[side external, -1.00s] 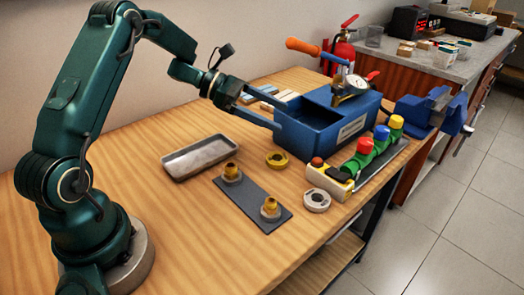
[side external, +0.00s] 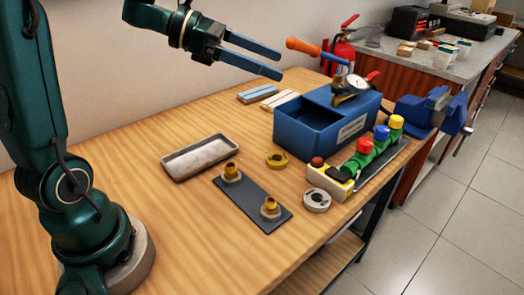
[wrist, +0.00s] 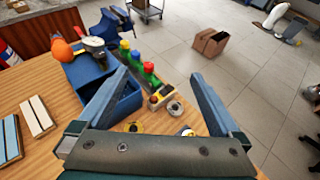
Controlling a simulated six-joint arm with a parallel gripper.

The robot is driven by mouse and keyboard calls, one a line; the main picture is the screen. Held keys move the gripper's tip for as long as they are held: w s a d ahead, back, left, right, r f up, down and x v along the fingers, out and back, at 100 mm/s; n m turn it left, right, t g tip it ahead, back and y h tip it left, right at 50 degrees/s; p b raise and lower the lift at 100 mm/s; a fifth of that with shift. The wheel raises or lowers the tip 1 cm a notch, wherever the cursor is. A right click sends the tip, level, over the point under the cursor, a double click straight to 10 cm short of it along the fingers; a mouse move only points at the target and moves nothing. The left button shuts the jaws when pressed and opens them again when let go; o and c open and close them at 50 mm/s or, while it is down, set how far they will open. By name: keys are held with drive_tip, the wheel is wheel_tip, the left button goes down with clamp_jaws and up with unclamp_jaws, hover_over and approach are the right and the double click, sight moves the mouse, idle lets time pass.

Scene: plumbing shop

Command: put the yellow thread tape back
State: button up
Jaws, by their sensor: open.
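The yellow thread tape (side external: 277,159) is a yellow ring lying flat on the wooden table, in front of the open blue box (side external: 297,143). In the wrist view the yellow tape (wrist: 133,127) is small and partly cut off by my gripper's body. My gripper (side external: 279,62) is open and empty, high above the table at the back, up and left of the box and well clear of the tape. In the wrist view its two fingers (wrist: 160,75) stand wide apart with nothing between them. A white tape ring (side external: 317,200) lies nearer the front edge.
A grey tray (side external: 199,157) and a dark plate (side external: 262,212) with two brass fittings lie left of and before the yellow tape. Colored valves (side external: 364,146) stand in a row at right. A gauge (side external: 355,83) and an orange-handled tool top the box. Bare table lies at front left.

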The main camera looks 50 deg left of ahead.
drive_tip(key=shift+s+r+n+t+y, duration=0.3)
drive_tip(key=shift+s+r+n+y, duration=0.15)
drive_tip(key=shift+s, duration=0.3)
drive_tip(key=shift+s+r+n+t+y, duration=0.35)
drive_tip(key=shift+s+n+y, duration=0.2)
drive_tip(key=shift+s, duration=0.15)
drive_tip(key=shift+s+r+n+t+y, duration=0.25)
drive_tip(key=shift+s+r+n+y, duration=0.2)
drive_tip(key=shift+s, duration=0.3)
